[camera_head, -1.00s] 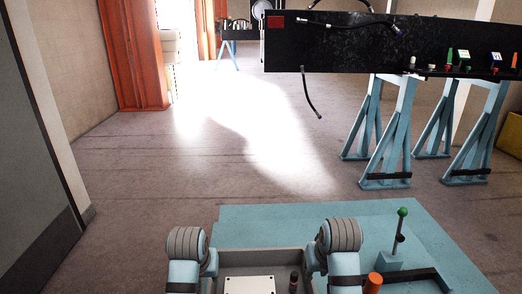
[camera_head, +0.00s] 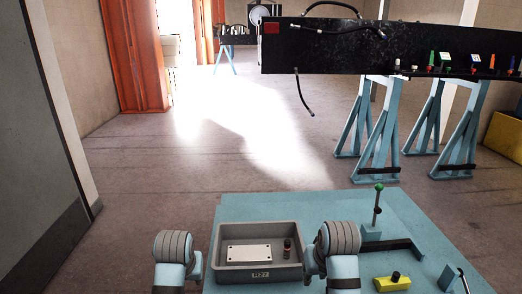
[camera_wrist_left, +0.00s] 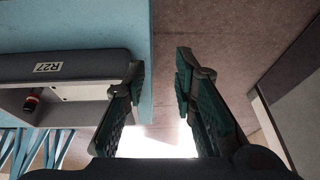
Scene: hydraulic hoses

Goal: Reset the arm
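My left arm (camera_head: 173,258) comes in at the bottom left of the head view, beside the grey tray. Its gripper fingers are not clear there. In the left wrist view my left gripper (camera_wrist_left: 160,72) is open, its two dark green fingers apart with nothing between them. The left-hand finger overlaps the end of the tray in that view; I cannot tell whether they touch. My right arm (camera_head: 338,255) shows at the bottom, by the tray's right end. Its gripper is out of view.
The grey tray (camera_head: 260,276) holds a white plate and a small dark-and-red fitting. It rests on a blue table (camera_head: 300,205) with a green-tipped lever (camera_head: 378,205) and a yellow block (camera_head: 393,283). Behind, a black panel (camera_head: 350,55) with hoses stands on blue trestles. Floor at left is open.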

